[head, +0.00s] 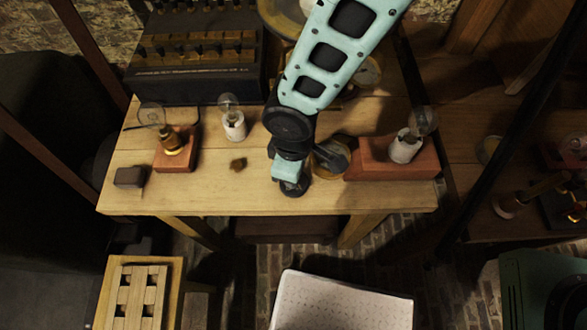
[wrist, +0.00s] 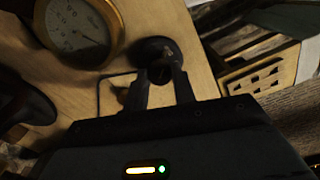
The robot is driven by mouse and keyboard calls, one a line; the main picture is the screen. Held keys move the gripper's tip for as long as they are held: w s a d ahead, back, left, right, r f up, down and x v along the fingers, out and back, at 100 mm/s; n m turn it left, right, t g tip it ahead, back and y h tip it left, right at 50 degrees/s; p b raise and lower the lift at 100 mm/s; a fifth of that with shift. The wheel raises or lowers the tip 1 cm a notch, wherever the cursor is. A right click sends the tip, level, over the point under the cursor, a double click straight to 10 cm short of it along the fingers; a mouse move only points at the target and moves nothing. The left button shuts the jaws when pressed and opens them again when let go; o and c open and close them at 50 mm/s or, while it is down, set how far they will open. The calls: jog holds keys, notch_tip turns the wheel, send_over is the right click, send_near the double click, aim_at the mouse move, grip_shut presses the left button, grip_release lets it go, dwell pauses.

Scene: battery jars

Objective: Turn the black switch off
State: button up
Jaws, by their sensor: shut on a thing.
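The black switch (wrist: 154,46) shows in the wrist view as a dark, round, knob-like piece on the wooden table, close to the table's edge. My gripper (wrist: 160,74) is shut on it, with one dark finger on each side of its raised middle. The fingertips hide part of it, and I cannot tell its setting. In the head view my arm reaches down to the front edge of the table (head: 205,198), and its dark end hides most of the switch area.
A brass-rimmed gauge (wrist: 78,28) is just left of the switch in the wrist view. In the head view, bulbs stand on red bases (head: 176,160) (head: 375,160) at both sides. A black box (head: 195,75) stands at the back. A slotted wooden stool (head: 172,290) is in front.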

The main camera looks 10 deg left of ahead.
jog(key=shift+n, duration=0.6)
jog(key=o, duration=1)
notch_tip(320, 180, up, 18)
jog(key=b, duration=0.1)
jog(key=shift+f, duration=0.25)
